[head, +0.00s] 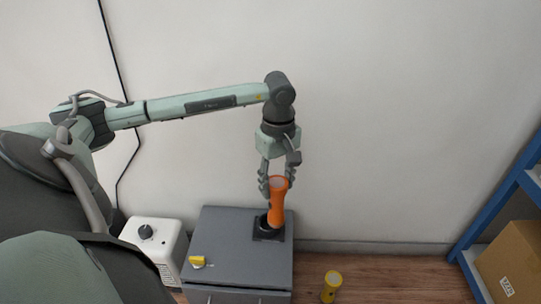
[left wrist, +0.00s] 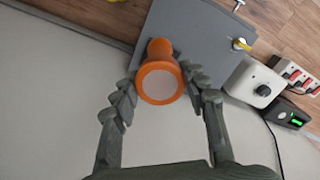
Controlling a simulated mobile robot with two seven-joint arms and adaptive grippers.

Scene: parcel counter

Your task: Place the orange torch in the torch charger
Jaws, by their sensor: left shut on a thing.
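The torch charger (head: 268,235), a black base with a dark round cup, sits on the cabinet. The torch's lower end overlaps the cup in the head view; I cannot tell whether it is inside. My right gripper is not in view.
The grey cabinet (head: 230,243) carries a small yellow item (head: 197,261) at its front left. A white box with a black knob (head: 155,240) stands at left. A yellow torch (head: 331,285) stands on the floor. A blue shelf (head: 500,200) with a cardboard box (head: 512,262) is at right.

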